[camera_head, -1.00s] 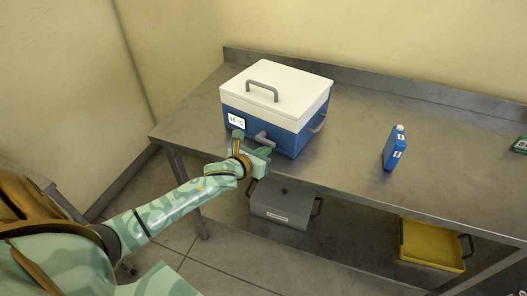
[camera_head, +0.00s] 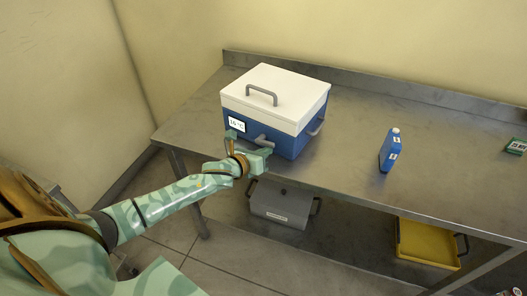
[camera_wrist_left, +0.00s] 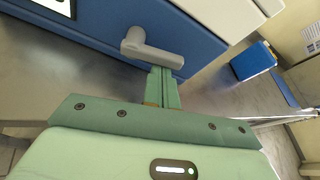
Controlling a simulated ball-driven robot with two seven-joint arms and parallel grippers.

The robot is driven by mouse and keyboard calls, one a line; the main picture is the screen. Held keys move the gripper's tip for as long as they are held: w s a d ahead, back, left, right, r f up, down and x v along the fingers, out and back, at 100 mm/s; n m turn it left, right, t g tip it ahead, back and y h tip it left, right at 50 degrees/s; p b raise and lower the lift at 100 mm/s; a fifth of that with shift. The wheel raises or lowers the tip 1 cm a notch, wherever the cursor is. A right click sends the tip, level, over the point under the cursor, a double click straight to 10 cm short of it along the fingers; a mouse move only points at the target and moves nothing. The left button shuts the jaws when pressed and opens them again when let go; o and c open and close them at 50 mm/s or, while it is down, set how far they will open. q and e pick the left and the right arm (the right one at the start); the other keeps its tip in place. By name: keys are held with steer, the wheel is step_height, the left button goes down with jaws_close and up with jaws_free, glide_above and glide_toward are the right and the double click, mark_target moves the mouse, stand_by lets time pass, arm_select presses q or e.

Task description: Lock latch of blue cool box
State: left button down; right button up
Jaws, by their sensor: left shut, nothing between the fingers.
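The blue cool box (camera_head: 287,141) with its white lid (camera_head: 286,98) stands on the steel table, lid down. A grey latch (camera_head: 264,141) sits on its front; in the left wrist view the latch (camera_wrist_left: 152,50) is a bent lever with a round hub at its left and its arm pointing right and slightly down. My left gripper (camera_wrist_left: 164,72) is shut and empty, its fingertips at the underside of the lever arm; whether they touch cannot be told. In the head view the left gripper (camera_head: 260,150) is in front of the box. My right gripper is not in view.
A blue bottle (camera_head: 389,152) stands on the steel table (camera_head: 345,165) to the right, with clear surface between. Below are a grey lidded box (camera_head: 281,208) and a yellow tray (camera_head: 428,262).

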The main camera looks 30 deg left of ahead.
mark_target(259, 142)
arm_select(q)
steer(key=shift+r+n+h+p, duration=0.5)
steer(key=shift+r+n+p, duration=0.1)
steer(key=shift+n, duration=0.4)
steer(key=shift+a+r+n+h, duration=0.1)
steer(key=shift+r+n+h, duration=0.15)
steer(key=shift+n, duration=0.3)
steer(key=shift+a+r+n+h, duration=0.1)
steer(key=shift+n+h, duration=0.15)
steer(key=shift+n, duration=0.3)
steer(key=shift+a+r+n+t+h, duration=0.1)
steer(key=shift+r+n+t+h, duration=0.15)
steer(key=shift+n, duration=0.25)
steer(key=shift+a+r+n+t+h, duration=0.1)
steer(key=shift+n+t+h, duration=0.15)
steer(key=shift+n, duration=0.25)
steer(key=n, duration=0.1)
steer(key=a+r+n+h, duration=0.1)
steer(key=n, duration=0.1)
steer(key=shift+n+t, duration=0.3)
steer(key=shift+t, duration=0.1)
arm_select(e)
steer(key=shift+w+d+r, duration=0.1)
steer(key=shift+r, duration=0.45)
